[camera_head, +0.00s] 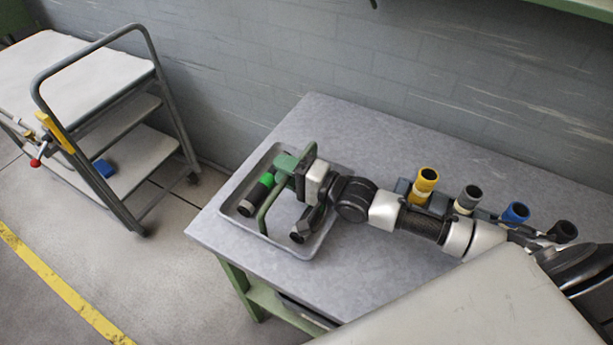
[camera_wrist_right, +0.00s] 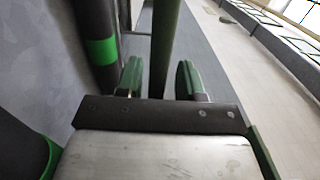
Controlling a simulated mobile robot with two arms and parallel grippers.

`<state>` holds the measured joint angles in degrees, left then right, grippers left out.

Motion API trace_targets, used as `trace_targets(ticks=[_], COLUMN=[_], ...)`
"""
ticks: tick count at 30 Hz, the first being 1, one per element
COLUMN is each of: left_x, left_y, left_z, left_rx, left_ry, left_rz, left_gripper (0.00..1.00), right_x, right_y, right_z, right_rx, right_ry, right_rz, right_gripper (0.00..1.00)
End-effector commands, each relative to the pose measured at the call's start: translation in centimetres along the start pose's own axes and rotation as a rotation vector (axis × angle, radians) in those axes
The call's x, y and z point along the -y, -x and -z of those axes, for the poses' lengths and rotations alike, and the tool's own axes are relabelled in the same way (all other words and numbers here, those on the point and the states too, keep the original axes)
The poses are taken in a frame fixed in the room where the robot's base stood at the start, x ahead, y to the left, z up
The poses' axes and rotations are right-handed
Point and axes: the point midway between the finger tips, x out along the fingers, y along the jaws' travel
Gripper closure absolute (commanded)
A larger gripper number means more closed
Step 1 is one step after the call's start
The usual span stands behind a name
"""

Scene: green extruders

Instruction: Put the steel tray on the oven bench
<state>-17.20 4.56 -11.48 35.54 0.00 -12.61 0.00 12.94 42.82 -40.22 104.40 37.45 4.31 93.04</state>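The steel tray (camera_head: 310,247) lies on the left end of a grey-topped bench (camera_head: 370,285). It holds dark cylinders, one with a bright green band (camera_head: 266,180), and has a green bar handle (camera_head: 263,212) rising from it. My right gripper (camera_head: 294,172) is over the tray at the handle. In the right wrist view the handle bar (camera_wrist_right: 165,40) runs between the two green finger pads (camera_wrist_right: 158,78), with thin gaps beside it, so the fingers look open around it. My right arm hides part of the tray. My left gripper is not in view.
A rack on the bench behind my right arm holds cylinders with yellow (camera_head: 425,182), grey (camera_head: 467,199), blue (camera_head: 515,213) and black (camera_head: 562,231) tops. A trolley (camera_head: 100,75) with a blue block (camera_head: 104,168) stands left across open floor. A wall is behind the bench.

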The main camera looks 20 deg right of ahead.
Motion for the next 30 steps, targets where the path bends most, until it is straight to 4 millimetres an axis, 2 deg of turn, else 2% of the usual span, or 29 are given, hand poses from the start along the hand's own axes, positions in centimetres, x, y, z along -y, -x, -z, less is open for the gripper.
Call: trace_targets(ticks=[9,15,21,30], left_x=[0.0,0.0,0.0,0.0], left_y=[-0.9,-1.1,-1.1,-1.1], left_z=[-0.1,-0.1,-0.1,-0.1], left_rx=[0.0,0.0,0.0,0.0], left_ry=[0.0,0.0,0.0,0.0], left_rz=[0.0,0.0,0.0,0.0], left_gripper=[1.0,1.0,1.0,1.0], right_x=[-0.4,-0.3,-0.1,-0.1], right_y=[6.8,10.0,11.3,11.4], right_z=[0.0,0.0,0.0,0.0], right_rx=[0.0,0.0,0.001,0.001], right_ry=[0.0,-0.001,0.0,0.0], right_rz=[-0.009,-0.007,-0.004,-0.002], right_gripper=[0.63,0.63,0.63,0.63])
